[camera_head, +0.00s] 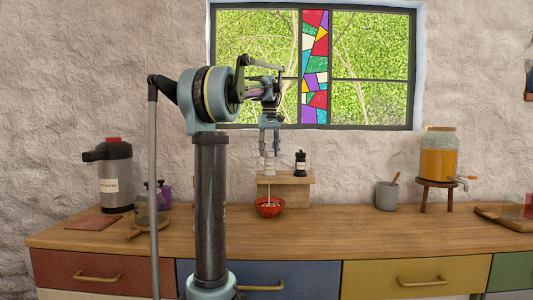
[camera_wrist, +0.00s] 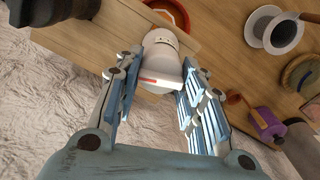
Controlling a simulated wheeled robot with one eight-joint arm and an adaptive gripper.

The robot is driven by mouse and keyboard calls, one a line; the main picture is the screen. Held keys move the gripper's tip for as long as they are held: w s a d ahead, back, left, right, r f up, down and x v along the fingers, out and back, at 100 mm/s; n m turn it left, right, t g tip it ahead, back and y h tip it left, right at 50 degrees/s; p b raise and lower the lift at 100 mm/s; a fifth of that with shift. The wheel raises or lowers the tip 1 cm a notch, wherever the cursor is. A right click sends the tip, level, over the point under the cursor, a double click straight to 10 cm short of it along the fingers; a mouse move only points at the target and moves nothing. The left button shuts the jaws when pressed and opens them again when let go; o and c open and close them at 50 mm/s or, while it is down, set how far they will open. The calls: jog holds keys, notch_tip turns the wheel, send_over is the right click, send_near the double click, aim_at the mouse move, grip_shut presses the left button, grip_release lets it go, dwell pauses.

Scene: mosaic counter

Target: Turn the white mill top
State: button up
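My gripper (camera_head: 270,152) points straight down over the mill top. In the wrist view the fingers of my gripper (camera_wrist: 162,66) lie on either side of the mill's near end, close against it. The exact contact is hard to see. A thin pale line runs from below the mill to a red bowl (camera_head: 270,212).
A black mill (camera_head: 301,164) stands just right on the wooden riser (camera_head: 305,180). Farther off are a flask (camera_head: 115,177), a grey pot (camera_head: 387,197) and an orange drink jar (camera_head: 438,155). The counter between riser and pot is clear.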

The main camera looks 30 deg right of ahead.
jog(key=shift+a, duration=0.2)
jog(key=shift+d, duration=0.15)
jog(key=shift+m, duration=0.3)
jog(key=m, duration=0.4)
jog(key=shift+m, duration=0.4)
jog(key=m, duration=1)
jog(key=shift+m, duration=0.4)
jog(key=m, duration=0.5)
jog(key=shift+m, duration=0.4)
